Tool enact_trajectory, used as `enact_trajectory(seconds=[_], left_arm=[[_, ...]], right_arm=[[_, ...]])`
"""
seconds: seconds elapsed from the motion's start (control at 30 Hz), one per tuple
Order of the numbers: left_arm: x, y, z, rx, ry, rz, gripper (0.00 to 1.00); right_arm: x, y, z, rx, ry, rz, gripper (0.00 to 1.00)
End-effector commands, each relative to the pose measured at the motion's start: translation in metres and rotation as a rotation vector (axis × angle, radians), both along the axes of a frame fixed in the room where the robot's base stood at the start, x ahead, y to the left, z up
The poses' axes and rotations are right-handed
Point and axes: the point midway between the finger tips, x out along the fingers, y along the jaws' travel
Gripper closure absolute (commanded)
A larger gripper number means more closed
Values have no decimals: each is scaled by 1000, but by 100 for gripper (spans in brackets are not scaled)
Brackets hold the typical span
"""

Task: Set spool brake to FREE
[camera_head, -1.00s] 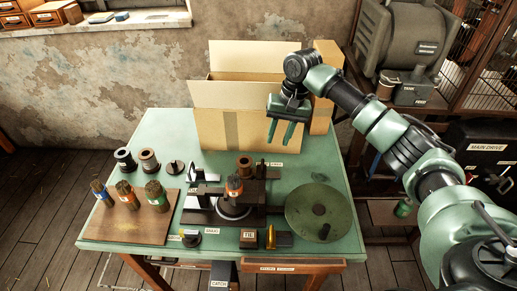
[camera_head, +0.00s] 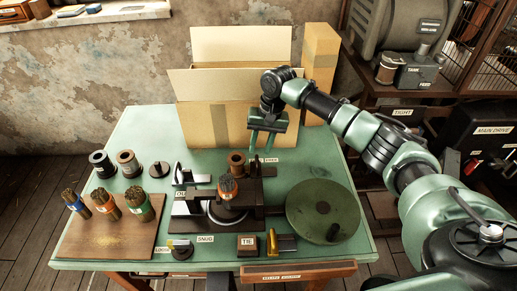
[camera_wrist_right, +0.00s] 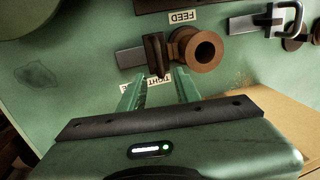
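A brown spool (camera_head: 236,164) stands at the back of the press on the green table, and it also shows in the right wrist view (camera_wrist_right: 201,50). Beside it is a dark upright brake block (camera_wrist_right: 155,54) on a grey metal strip. A label that seems to read TIGHT (camera_wrist_right: 156,81) lies on the gripper side of the block; another, seemingly FEED (camera_wrist_right: 182,17), lies beyond the spool. My right gripper (camera_head: 261,151) is open and empty, pointing down behind the spool, its fingers (camera_wrist_right: 159,84) apart from the block. My left gripper is out of view.
An open cardboard box (camera_head: 240,125) stands close behind my right gripper. The green handwheel (camera_head: 310,207) is at the right front. The press with a brush (camera_head: 228,185) is in the middle. A wooden board (camera_head: 95,235) with several brushes is at the left.

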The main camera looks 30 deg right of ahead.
Motion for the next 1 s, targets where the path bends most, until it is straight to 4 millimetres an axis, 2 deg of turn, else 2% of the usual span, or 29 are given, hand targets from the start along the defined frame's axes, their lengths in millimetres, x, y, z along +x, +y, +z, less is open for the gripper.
enact_trajectory(seconds=[0.2,0.47,0.5,0.6,1.0], left_arm=[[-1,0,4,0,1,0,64],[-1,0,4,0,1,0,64],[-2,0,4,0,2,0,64],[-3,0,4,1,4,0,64],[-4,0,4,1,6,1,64]], right_arm=[[2,4,-20,0,1,0,67],[2,4,-23,0,-1,1,67],[2,4,-23,0,-1,1,70],[2,4,-23,0,-1,1,98],[2,4,-22,0,-1,1,100]])
